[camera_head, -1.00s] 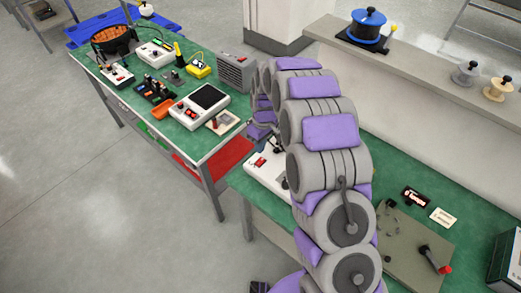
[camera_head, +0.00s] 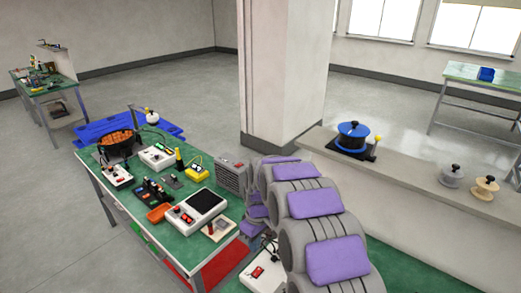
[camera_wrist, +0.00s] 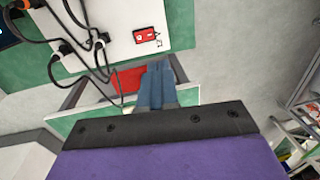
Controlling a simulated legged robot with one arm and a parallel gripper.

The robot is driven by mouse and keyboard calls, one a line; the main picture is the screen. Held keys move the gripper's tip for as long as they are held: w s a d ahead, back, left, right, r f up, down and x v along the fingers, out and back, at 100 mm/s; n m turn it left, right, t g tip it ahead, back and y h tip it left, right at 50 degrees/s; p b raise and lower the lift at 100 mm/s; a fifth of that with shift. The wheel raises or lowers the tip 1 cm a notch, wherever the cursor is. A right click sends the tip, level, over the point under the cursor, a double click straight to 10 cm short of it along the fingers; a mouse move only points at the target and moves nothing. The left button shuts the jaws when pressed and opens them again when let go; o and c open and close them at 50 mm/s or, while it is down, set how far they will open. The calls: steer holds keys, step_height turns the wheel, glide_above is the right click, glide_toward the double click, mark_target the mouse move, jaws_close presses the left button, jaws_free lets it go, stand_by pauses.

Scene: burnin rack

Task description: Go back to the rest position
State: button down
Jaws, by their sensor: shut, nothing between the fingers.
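My gripper (camera_wrist: 157,88) shows in the wrist view as blue-grey fingers at the end of a black and purple wrist. The fingers are together with nothing between them. They point toward the edge of a green bench, with a white panel (camera_wrist: 120,25) carrying black cables and a red switch (camera_wrist: 145,35) beyond them. In the head view my grey and purple arm fills the lower middle, and the gripper is hidden behind it.
A green bench (camera_head: 112,186) at left holds a white device with a dark screen (camera_head: 200,207), an orange tray (camera_head: 159,213), a yellow meter (camera_head: 197,169) and a grey vented box (camera_head: 232,178). Open floor lies at left.

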steer(key=s+d+r+m, duration=0.3)
steer(key=s+d+r, duration=0.35)
steer(key=s, duration=0.25)
steer(key=s+d+r+m, duration=0.2)
steer(key=s+d+r, duration=0.4)
steer(key=s, duration=0.4)
steer(key=s+d+r+m, duration=0.1)
steer(key=s+d+m, duration=0.1)
steer(key=s, duration=0.8)
steer(key=s+d+r+m, duration=0.1)
steer(key=s+d+m, duration=0.1)
steer(key=s, duration=0.8)
steer(key=shift+s+d+r+m+g+h, duration=0.2)
steer(key=shift+s+d+m+g+h, duration=0.15)
steer(key=shift+m, duration=0.35)
steer(key=shift+w, duration=0.1)
